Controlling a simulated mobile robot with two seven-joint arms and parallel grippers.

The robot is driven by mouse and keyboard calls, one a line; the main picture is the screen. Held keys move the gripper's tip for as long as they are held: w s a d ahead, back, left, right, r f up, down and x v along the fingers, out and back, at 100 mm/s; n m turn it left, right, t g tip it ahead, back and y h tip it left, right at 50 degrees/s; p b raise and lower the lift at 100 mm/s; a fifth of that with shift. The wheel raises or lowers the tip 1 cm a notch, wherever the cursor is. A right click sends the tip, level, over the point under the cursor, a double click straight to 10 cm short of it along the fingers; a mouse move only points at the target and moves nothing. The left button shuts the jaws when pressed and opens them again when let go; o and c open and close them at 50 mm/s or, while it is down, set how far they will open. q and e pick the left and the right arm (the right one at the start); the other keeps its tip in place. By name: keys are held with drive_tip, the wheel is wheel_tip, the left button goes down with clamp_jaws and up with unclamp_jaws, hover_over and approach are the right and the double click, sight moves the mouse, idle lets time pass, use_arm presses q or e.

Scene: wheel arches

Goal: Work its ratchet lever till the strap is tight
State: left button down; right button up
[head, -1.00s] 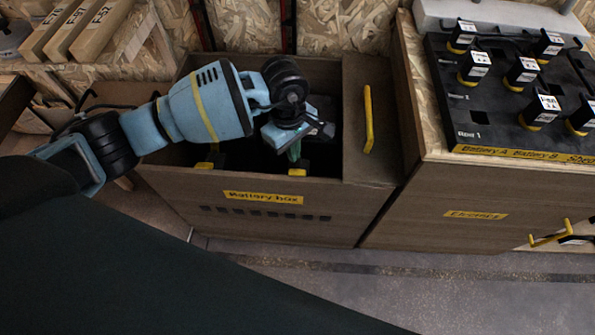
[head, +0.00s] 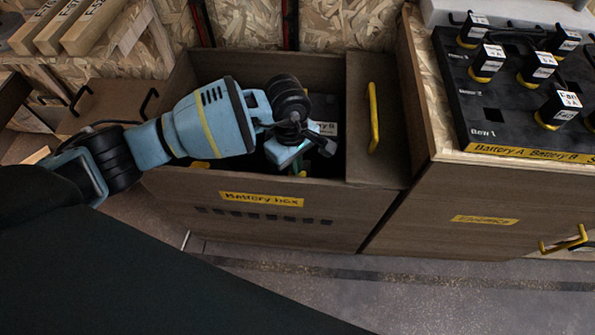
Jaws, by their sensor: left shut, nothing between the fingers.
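The open battery box (head: 225,215) stands in the middle of the head view, with a yellow label on its front. My left gripper (head: 318,150) is over and partly inside its opening, shut, with nothing seen between its fingers. Dark shapes lie inside the box, with a grey labelled surface (head: 326,128) behind the gripper and small green and yellow bits below it. I cannot make out the ratchet lever or the strap; my gripper and the shadow hide much of the inside. My right gripper is not in view.
The box's wooden lid part with a yellow handle (head: 373,118) stands to the right of the opening. Right of it is a cabinet (head: 480,200) carrying a black tray (head: 475,120) with several labelled black units. Wooden blocks (head: 92,28) lie at upper left. The floor in front is clear.

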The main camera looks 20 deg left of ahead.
use_arm(q)
wheel_tip(320, 180, down, 4)
drive_tip(key=shift+r+b, duration=0.1)
drive_tip(key=shift+b, duration=0.85)
drive_tip(key=shift+s+a+f, duration=0.1)
drive_tip(key=shift+s+f, duration=0.15)
drive_tip(key=shift+s, duration=0.05)
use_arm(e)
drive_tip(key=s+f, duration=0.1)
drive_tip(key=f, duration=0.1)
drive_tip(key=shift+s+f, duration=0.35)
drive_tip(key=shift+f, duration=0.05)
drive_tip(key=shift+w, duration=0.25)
use_arm(q)
drive_tip(key=shift+w+a, duration=0.15)
drive_tip(key=shift+a, duration=0.1)
drive_tip(key=shift+w+a+r, duration=0.8)
drive_tip(key=shift+a+r, duration=0.1)
drive_tip(key=shift+a, duration=0.2)
wheel_tip(320, 180, up, 7)
drive_tip(key=p, duration=0.1)
drive_tip(key=shift+a+p, duration=0.4)
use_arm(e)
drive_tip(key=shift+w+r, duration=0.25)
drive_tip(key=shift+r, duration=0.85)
